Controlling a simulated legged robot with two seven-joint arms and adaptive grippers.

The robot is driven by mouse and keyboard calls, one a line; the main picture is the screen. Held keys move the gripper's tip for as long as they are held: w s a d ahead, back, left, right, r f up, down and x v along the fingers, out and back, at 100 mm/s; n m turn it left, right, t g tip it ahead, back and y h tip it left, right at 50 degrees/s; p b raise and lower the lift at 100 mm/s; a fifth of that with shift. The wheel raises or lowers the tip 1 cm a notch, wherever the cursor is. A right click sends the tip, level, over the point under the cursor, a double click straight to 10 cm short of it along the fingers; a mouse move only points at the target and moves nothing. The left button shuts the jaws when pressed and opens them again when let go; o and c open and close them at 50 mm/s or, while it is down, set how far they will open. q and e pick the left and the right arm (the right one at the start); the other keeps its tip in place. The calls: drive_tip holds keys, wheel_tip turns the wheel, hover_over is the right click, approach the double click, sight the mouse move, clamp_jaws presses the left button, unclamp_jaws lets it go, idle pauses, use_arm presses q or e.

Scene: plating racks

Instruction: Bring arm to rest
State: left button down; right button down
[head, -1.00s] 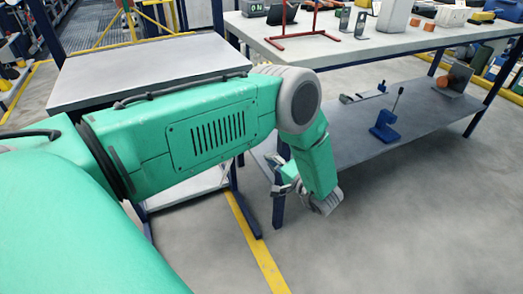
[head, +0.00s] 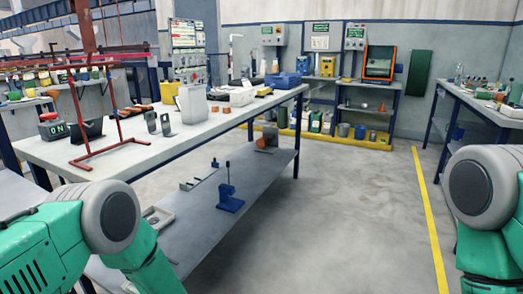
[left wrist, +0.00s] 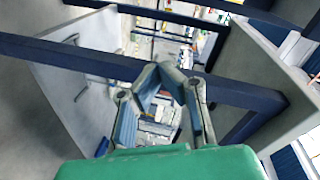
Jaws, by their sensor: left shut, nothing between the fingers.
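My left arm (head: 45,235), green with a grey joint cap, comes in at the lower left of the head view, bent downward beside the near workbench. Its gripper is below the frame there. In the left wrist view my left gripper (left wrist: 160,74) shows with its fingers shut and nothing between them. Blue frame bars and grey shelf panels lie beyond it; I cannot tell the gap to them. My right arm (head: 482,200) is at the right edge of the head view, bent down; its gripper is out of view.
A long workbench (head: 85,153) with a lower shelf (head: 190,232) stands beside my left arm. A red rack (head: 118,130) and several devices stand on top. A blue stand (head: 229,200) is on the shelf. Another bench (head: 480,105) is at right. Grey floor between is clear.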

use_arm(q)
drive_tip(key=s+d+f+g+h+p, duration=0.1)
drive_tip(key=s+d+h, duration=0.3)
drive_tip(key=s, duration=0.6)
drive_tip(key=s+d+f+g+h+p, duration=0.2)
drive_tip(key=s+d+h+p, duration=0.1)
drive_tip(key=s+h, duration=0.5)
drive_tip(key=s, duration=0.3)
drive_tip(key=shift+d+f+m+h, duration=0.3)
drive_tip(key=shift+d+m+h, duration=0.05)
drive_tip(key=shift+m+h, duration=0.05)
drive_tip(key=c, duration=2.2)
unclamp_jaws()
drive_tip(key=s+r+g, duration=0.1)
drive_tip(key=s, duration=0.2)
drive_tip(key=s+d+r+g+h, duration=0.1)
drive_tip(key=s, duration=0.3)
drive_tip(key=s+n+g+p, duration=0.1)
drive_tip(key=s, duration=0.2)
drive_tip(key=shift+s+d+r+h, duration=0.15)
drive_tip(key=shift+d+r+h, duration=0.15)
drive_tip(key=shift+d+r, duration=0.1)
drive_tip(key=o, duration=0.6)
drive_tip(key=shift+s+d+r+g, duration=0.2)
drive_tip(key=shift+s+g, duration=0.1)
drive_tip(key=shift+s, duration=0.25)
drive_tip(key=shift+o, duration=0.2)
drive_tip(key=shift+s, duration=0.1)
drive_tip(key=shift+a, duration=0.15)
